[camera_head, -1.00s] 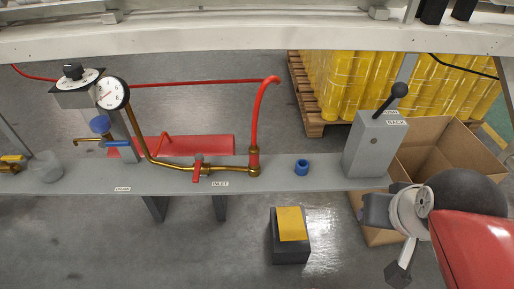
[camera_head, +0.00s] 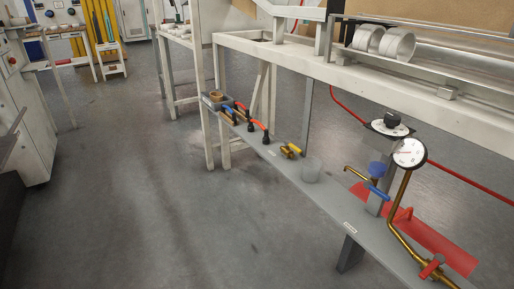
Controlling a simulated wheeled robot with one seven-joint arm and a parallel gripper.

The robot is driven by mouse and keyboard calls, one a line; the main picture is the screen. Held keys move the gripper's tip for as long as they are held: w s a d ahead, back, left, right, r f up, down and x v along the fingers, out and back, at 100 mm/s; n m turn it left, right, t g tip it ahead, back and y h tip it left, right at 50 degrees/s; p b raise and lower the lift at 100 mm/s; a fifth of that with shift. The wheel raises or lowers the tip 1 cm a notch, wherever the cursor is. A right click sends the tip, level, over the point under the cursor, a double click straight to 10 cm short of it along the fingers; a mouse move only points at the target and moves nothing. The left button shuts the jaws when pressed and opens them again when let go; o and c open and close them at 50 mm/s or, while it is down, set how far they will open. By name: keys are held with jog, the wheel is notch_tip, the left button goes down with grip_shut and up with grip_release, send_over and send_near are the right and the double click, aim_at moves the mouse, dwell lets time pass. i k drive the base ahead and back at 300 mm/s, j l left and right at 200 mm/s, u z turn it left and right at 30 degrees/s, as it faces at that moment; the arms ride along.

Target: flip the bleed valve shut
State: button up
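Several valves sit along a narrow grey shelf (camera_head: 318,200); no readable label tells which is the bleed valve. A brass tap with a blue round knob (camera_head: 377,169) and a blue lever (camera_head: 376,190) stands left of the round white gauge (camera_head: 409,153). A yellow-handled brass fitting (camera_head: 291,151) lies farther along the shelf, beside a translucent grey cup (camera_head: 311,170). My gripper is not in view.
A white bench frame (camera_head: 330,72) runs above the shelf. A red plate (camera_head: 440,240) lies behind the pipe. The grey floor (camera_head: 150,200) on the left is open.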

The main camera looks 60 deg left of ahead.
aim_at(287, 142)
jog(key=u, duration=2)
jog(key=i, duration=0.45)
jog(key=i+j+z, duration=0.1)
jog(key=i, duration=0.4)
